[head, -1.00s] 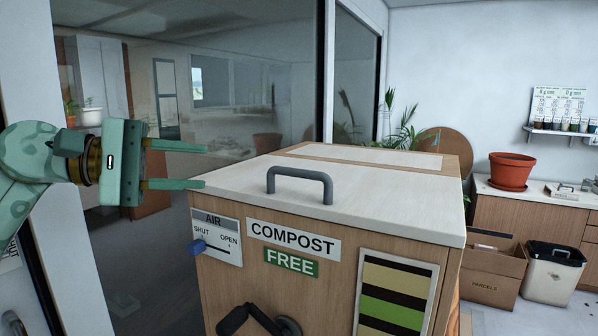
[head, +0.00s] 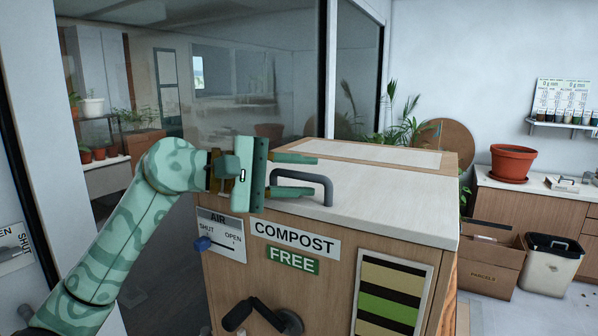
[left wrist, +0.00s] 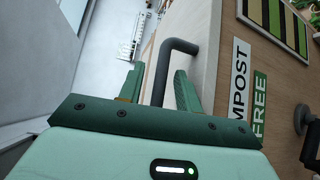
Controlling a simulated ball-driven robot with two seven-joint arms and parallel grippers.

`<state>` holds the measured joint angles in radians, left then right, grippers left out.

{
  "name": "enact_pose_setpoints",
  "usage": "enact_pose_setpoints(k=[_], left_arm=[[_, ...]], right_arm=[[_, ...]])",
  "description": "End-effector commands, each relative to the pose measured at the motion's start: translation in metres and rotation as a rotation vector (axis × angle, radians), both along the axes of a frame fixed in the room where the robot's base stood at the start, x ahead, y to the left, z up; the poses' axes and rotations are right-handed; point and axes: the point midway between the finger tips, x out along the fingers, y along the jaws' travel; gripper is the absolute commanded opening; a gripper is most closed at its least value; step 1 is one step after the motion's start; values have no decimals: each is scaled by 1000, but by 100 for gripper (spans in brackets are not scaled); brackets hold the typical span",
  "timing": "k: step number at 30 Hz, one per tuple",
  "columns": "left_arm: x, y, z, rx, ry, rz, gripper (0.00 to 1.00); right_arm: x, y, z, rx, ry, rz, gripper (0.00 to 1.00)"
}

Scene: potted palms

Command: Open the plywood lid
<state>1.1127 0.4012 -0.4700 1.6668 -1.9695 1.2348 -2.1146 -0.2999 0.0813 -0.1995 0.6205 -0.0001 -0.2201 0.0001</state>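The plywood lid (head: 395,208) is pale and lies shut on top of the wooden compost box (head: 330,290). A grey bar handle (head: 318,178) stands up from the lid near its front edge. My left gripper (head: 305,175) is at the handle, its green fingers pointing right. In the head view one finger is above and beyond the bar, the other lower and nearer. In the left wrist view the handle (left wrist: 163,68) runs between the two spread fingers, with gaps visible on both sides. My right gripper is not in view.
The box front has an AIR slider with a blue knob (head: 203,243) and a dark crank (head: 262,316). A glass wall (head: 270,80) stands behind and left. A cardboard box (head: 490,258) and a white bin (head: 548,268) stand on the floor at right.

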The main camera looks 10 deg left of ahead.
Motion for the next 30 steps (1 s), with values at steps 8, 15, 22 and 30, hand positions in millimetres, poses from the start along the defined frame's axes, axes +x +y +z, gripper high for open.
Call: enact_pose_setpoints(k=[8,15,22,30], left_arm=[[1,-2,-1,0,0,0,34],[1,-2,-1,1,1,0,0],[2,-2,7,9,20,0,0],[12,-5,51,60,139,4,0]], right_arm=[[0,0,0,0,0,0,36],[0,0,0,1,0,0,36],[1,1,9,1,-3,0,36],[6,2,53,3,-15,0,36]])
